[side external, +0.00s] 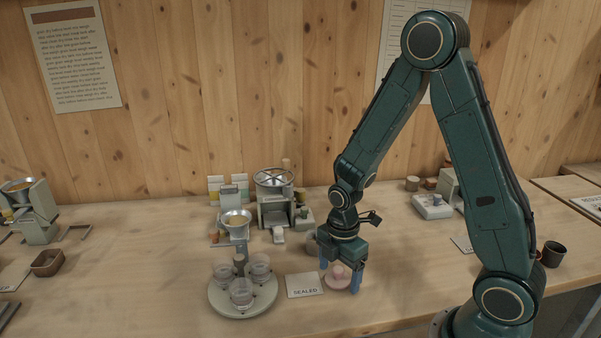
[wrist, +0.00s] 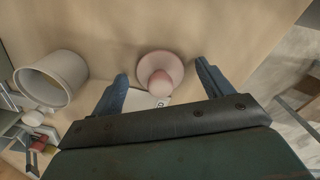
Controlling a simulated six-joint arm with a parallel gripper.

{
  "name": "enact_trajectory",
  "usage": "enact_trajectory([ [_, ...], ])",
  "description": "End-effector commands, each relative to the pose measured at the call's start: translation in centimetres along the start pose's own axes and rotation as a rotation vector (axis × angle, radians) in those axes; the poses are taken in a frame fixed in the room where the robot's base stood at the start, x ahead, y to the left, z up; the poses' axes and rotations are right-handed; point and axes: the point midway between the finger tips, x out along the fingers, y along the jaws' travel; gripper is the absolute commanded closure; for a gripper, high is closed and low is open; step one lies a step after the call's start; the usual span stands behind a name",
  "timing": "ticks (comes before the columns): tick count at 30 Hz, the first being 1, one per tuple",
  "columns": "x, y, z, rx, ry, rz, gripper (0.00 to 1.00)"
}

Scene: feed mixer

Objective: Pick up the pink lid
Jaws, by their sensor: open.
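The pink lid (side external: 338,277) lies on the wooden table to the right of a card reading "SEALED" (side external: 304,285). It is a round disc with a ball knob on top. In the wrist view the pink lid (wrist: 160,76) shows between the two blue fingers, knob toward the camera. My gripper (side external: 340,279) is open and low over the lid, with one blue finger on either side of it. In the wrist view my gripper (wrist: 163,72) shows no finger clearly touching the lid.
A round tray (side external: 215,299) with several clear cups stands left of the card. A grey cylindrical container (wrist: 50,80) stands left of my gripper in the wrist view. A bowl on a scale (side external: 235,219) and a wheeled machine (side external: 274,205) stand behind. The table's front centre is clear.

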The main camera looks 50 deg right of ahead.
Motion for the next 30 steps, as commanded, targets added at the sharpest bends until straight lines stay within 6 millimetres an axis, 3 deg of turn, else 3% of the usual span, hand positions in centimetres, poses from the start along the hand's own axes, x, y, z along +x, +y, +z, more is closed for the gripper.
enact_trajectory([
  [10, -0.03, 0.00, 0.00, 0.000, 0.000, 0.000, 0.23],
  [17, -0.03, 0.01, 0.00, 0.000, 0.000, 0.000, 0.68],
  [30, -0.32, 0.05, 0.00, 0.000, 0.000, 0.002, 0.69],
])
